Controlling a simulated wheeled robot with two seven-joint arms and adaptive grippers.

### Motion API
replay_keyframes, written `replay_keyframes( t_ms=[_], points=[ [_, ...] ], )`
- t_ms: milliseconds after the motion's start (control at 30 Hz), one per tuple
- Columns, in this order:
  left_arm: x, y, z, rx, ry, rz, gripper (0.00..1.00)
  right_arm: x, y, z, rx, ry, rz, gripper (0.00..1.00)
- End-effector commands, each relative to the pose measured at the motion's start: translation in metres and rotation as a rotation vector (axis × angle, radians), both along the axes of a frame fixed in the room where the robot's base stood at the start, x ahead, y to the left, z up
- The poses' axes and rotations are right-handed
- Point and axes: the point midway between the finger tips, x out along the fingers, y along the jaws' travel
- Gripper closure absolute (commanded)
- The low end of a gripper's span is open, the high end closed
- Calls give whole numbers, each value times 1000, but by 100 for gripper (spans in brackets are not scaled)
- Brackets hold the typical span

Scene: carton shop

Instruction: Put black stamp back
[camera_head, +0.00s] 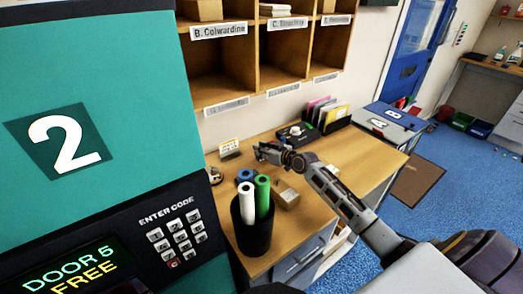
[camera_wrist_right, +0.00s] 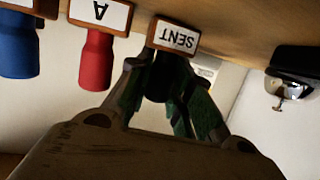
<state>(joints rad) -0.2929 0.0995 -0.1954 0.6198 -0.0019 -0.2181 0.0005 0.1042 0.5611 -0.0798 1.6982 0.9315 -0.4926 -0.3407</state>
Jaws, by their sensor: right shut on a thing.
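In the right wrist view, a black stamp (camera_wrist_right: 163,75) with a wooden base and a label reading "SENT" (camera_wrist_right: 177,37) is between the fingers of my right gripper (camera_wrist_right: 172,100). The gripper is shut on its dark handle. Beside it in the same view are a red stamp (camera_wrist_right: 97,62) labelled "A" and a blue stamp (camera_wrist_right: 17,45). In the head view my right gripper (camera_head: 272,152) is over the desk, by the dark tray (camera_head: 293,134); the held stamp cannot be made out there. My left gripper is out of view.
A black cup (camera_head: 251,228) with rolled white and green items stands on the wooden desk (camera_head: 370,158). A small box (camera_head: 288,198) lies near it. A teal keypad cabinet (camera_head: 90,90) fills the left. A black file holder (camera_head: 333,122) and pigeonholes (camera_head: 282,70) are behind.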

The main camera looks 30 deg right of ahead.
Motion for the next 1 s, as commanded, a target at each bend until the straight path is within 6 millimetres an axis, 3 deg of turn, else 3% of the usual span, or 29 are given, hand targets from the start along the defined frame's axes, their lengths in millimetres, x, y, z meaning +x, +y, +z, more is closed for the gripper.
replay_keyframes(
  t_ms=[333, 367, 533, 1000],
  points=[
    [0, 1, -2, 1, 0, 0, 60, 0, 0, -2, -1, 0, 0, 94],
    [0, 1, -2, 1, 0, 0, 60, 0, 0, -3, 0, 0, 0, 77],
    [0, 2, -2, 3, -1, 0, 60, 0, 0, -2, 0, 1, 0, 57],
    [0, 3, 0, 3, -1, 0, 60, 0, 0, 0, 0, 0, 0, 57]
  ],
)
